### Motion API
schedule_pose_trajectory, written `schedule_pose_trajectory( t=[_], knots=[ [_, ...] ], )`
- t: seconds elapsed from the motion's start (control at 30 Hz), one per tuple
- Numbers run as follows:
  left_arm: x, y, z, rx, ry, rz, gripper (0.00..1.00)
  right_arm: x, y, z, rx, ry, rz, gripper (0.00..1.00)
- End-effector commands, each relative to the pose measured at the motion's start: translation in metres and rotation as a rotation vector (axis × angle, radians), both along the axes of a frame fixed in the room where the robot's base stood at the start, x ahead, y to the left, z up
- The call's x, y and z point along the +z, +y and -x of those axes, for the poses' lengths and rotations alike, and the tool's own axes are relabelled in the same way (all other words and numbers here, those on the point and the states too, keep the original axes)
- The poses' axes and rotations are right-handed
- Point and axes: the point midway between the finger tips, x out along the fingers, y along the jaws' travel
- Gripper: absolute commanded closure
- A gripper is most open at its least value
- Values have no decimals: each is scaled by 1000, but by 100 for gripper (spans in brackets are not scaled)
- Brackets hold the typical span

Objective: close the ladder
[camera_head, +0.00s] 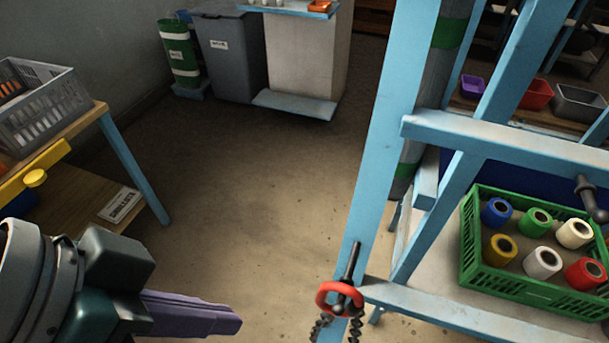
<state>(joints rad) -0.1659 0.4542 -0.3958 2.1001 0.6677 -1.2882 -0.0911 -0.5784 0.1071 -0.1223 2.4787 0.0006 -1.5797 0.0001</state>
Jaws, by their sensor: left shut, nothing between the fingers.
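The light blue ladder (378,160) stands upright at the right, its long rails running out of the top of the view. A second slanted rail (500,85) stands to its right, with cross pieces between. How far the ladder's halves are spread I cannot tell. A red ring (340,297) with a dark pin and dark chain sits on the front rail near the bottom. My left gripper (236,321) is at the lower left, its purple fingers together and empty, pointing right. It is apart from the ladder. My right gripper is not in view.
A green crate (520,292) with several coloured rolls stands behind the ladder at the right. A table with a grey basket (45,105) is at the left. A grey bin (230,50) and a pale cabinet (305,50) stand at the back. The middle floor is clear.

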Motion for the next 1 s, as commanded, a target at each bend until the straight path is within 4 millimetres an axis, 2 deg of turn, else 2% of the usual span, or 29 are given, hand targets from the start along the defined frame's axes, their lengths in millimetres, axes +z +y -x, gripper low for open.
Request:
schedule_pose_trajectory(
  t=[0.03, 0.1, 0.3, 0.4, 0.5, 0.6, 0.7, 0.87, 1.0],
  knots=[
    [-54, 0, -3, -18, 5, 10, 100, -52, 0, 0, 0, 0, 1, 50],
    [-88, -1, -6, -38, 16, 31, 100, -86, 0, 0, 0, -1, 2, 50],
    [-185, 4, -18, -64, 50, 83, 100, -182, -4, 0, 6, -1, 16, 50],
    [-226, 10, -25, -59, 69, 104, 100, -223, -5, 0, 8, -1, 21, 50],
    [-255, 15, -32, -49, 81, 121, 100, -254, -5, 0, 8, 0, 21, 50],
    [-274, 20, -37, -39, 90, 134, 100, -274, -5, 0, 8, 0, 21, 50],
    [-282, 22, -40, -31, 95, 141, 100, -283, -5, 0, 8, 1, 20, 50],
    [-289, 19, -42, -26, 97, 148, 100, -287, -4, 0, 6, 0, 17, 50],
    [-305, 6, -44, -28, 100, 149, 100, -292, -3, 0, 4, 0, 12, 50]
  ],
)
